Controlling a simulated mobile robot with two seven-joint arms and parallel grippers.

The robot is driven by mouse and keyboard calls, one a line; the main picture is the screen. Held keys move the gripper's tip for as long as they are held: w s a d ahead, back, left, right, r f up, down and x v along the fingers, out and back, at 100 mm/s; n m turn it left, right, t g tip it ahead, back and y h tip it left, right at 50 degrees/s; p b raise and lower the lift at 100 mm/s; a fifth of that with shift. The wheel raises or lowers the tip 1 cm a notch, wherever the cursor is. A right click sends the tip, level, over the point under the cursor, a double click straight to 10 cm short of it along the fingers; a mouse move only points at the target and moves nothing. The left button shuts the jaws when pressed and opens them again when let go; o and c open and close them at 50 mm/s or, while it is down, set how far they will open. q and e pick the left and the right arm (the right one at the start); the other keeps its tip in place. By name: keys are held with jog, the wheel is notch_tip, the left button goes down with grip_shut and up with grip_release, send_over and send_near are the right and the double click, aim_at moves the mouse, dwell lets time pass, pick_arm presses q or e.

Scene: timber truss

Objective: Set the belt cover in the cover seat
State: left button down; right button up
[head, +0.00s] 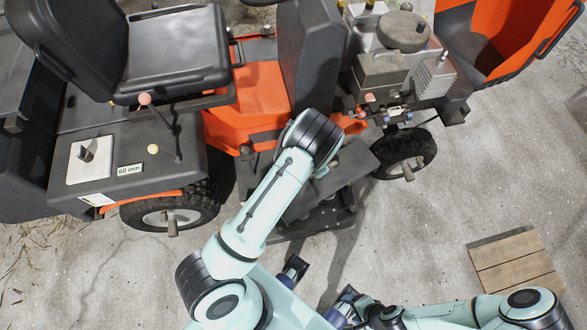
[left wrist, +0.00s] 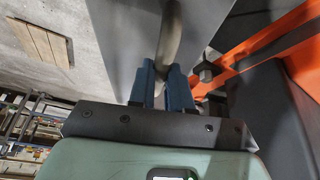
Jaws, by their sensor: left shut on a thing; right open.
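The belt cover (head: 352,165) is a flat dark grey plate, partly hidden under my left arm in the head view. In the left wrist view, the blue fingers of my left gripper (left wrist: 164,75) are shut on its curved, pale handle (left wrist: 170,40), and the plate (left wrist: 112,45) fills the area behind. The left gripper is hidden by its arm in the head view. A dark deck (head: 325,218) lies below the cover; the seat itself is mostly hidden, and contact with the cover cannot be told. My right gripper (head: 342,305) is open at the bottom, apart from the cover.
The orange and black mower stands across the top, with a seat (head: 175,50), a rear wheel (head: 170,213), a front wheel (head: 405,155) and an engine (head: 385,70) close around. A wooden pallet (head: 512,262) lies at the right. Concrete floor between is clear.

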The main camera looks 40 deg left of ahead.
pick_arm(q)
jog(key=s+a+f+m+h+b, duration=0.1)
jog(key=a+f+m+b, duration=0.2)
jog(key=a+f, duration=0.6)
jog(key=shift+a+m+g, duration=0.4)
jog(key=shift+a+m, duration=0.1)
jog(key=shift+a, duration=0.15)
pick_arm(e)
jog(key=f, duration=0.4)
jog(key=shift+s+a+f, duration=0.1)
jog(key=shift+s, duration=0.3)
pick_arm(q)
jog(key=shift+f, duration=0.1)
notch_tip(320, 180, down, 12)
jog(key=b, duration=0.8)
pick_arm(e)
jog(key=w+d+f+t, duration=0.1)
jog(key=w+f+t, duration=0.1)
jog(key=w+f, duration=0.3)
jog(key=shift+w+d+f+h, duration=0.3)
jog(key=shift+w+d+f, duration=0.1)
jog(key=shift+f, duration=0.9)
pick_arm(q)
jog(key=shift+a, duration=0.1)
jog(key=shift+b, duration=0.35)
pick_arm(e)
jog(key=shift+f, duration=0.2)
